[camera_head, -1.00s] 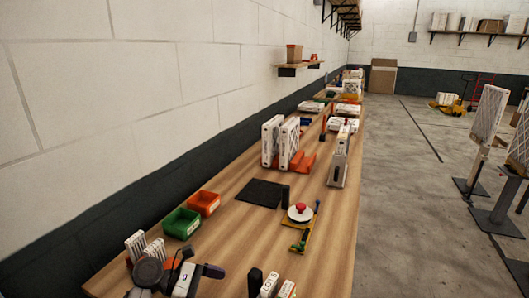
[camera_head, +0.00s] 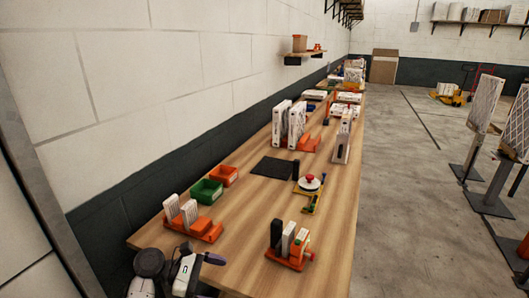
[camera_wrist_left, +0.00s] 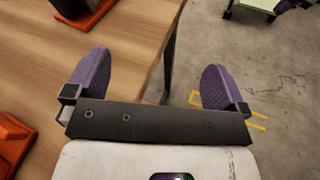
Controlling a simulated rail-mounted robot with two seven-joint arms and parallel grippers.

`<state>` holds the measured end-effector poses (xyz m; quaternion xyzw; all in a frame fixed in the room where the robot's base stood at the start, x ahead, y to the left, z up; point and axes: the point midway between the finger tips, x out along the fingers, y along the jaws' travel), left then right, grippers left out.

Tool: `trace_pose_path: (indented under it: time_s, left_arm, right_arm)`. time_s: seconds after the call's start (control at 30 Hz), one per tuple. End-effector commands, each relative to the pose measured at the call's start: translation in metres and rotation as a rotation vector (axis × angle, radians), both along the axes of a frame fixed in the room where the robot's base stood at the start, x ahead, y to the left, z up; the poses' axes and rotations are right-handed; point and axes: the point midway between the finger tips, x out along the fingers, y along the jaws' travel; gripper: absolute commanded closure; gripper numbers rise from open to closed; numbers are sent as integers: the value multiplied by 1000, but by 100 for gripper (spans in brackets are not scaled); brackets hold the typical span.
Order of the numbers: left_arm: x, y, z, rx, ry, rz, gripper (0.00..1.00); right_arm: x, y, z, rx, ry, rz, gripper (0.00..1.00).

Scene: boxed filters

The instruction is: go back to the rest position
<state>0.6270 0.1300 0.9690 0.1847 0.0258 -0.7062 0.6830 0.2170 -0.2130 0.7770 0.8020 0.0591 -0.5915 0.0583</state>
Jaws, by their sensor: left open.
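My left gripper (camera_wrist_left: 158,85) is open in the left wrist view, its two purple fingers spread wide with nothing between them. Below the gap show the wooden bench's edge and the concrete floor. In the head view my left arm comes in at the bottom left, and the left gripper (camera_head: 208,270) is partly cut off by the lower frame edge, beside the near end of the bench (camera_head: 240,230).
On the bench stand an orange rack with white filters (camera_head: 190,222), green (camera_head: 206,191) and orange bins (camera_head: 225,175), a black mat (camera_head: 275,167), a red-topped round device (camera_head: 309,183) and another orange rack (camera_head: 288,254). Open floor (camera_head: 405,190) lies right, with stands (camera_head: 478,160) beyond.

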Motion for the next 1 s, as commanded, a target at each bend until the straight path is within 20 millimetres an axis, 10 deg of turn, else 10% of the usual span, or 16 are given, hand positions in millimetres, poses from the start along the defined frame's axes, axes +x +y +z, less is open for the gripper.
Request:
trace_pose_path:
  time_s: [0.4, 0.67, 0.83, 1.0]
  left_arm:
    - [13, 10, -8, 239, -702, -178, 0]
    - [20, 40, 66, 865, -1539, -485, 0]
    - [-17, 65, 82, 1299, -1767, -672, 0]
    - [-90, 86, 53, 1576, -1723, -745, 0]
  right_arm:
    - [6, -4, 3, -11, -16, 3, 100]
    - [1, -3, 1, -10, -4, 4, 100]
    - [2, -3, 5, -8, -6, 4, 100]
    - [3, -2, 11, -6, -9, 2, 100]
